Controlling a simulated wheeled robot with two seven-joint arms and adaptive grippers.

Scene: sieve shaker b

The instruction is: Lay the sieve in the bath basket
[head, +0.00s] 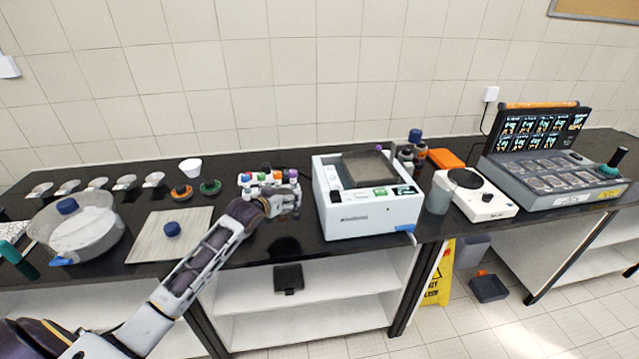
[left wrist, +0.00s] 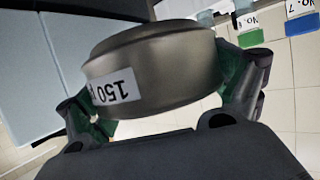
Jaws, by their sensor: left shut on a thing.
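My left gripper (head: 285,198) is over the middle of the bench, just left of the white bath. In the left wrist view it is shut on the sieve (left wrist: 155,70), a round metal drum with a white "150" label, one green-padded finger on each side. I cannot make out the sieve in the head view. The white bath (head: 368,213) stands right of the gripper, with a grey mesh-like basket (head: 368,168) in its open top. The sieve is apart from the basket.
A rack with coloured caps (head: 258,179) stands right behind the left gripper. A clear round tub (head: 105,240) and a pale board (head: 150,240) lie to the left. Bottles (head: 416,152) and a white hotplate-like device (head: 485,207) are right of the bath.

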